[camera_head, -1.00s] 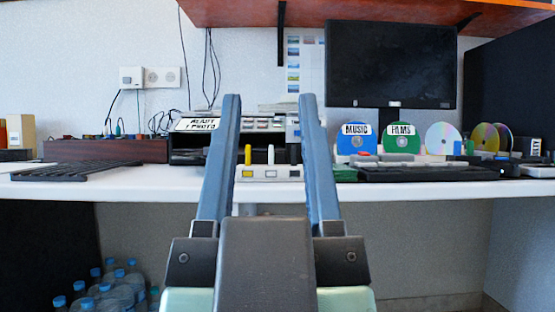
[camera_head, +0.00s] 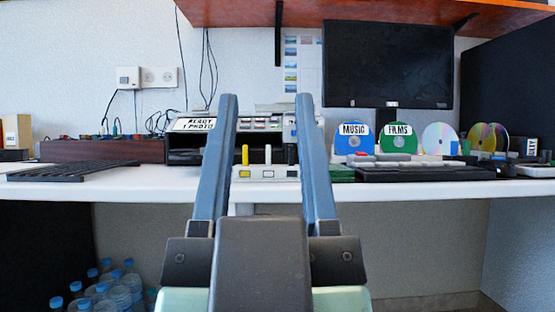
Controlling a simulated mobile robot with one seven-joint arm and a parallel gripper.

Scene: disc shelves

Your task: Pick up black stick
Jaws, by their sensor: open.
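The black stick (camera_head: 291,154) stands upright at the right end of a small white holder (camera_head: 267,178) on the white desk. A yellow stick (camera_head: 245,155) and a white stick (camera_head: 268,154) stand to its left in the same holder. My gripper (camera_head: 267,98) is open and empty, its two blue-grey fingers reaching forward and up. In the picture all three sticks appear between the fingers. The black stick shows close to the inner side of the right finger; I cannot tell the distance in depth.
A printer-like box (camera_head: 185,140) stands behind the holder. A music disc (camera_head: 355,140) and a films disc (camera_head: 398,139) stand to the right, behind a black keyboard (camera_head: 430,174). Another keyboard (camera_head: 70,171) lies left. An orange shelf (camera_head: 350,10) hangs above.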

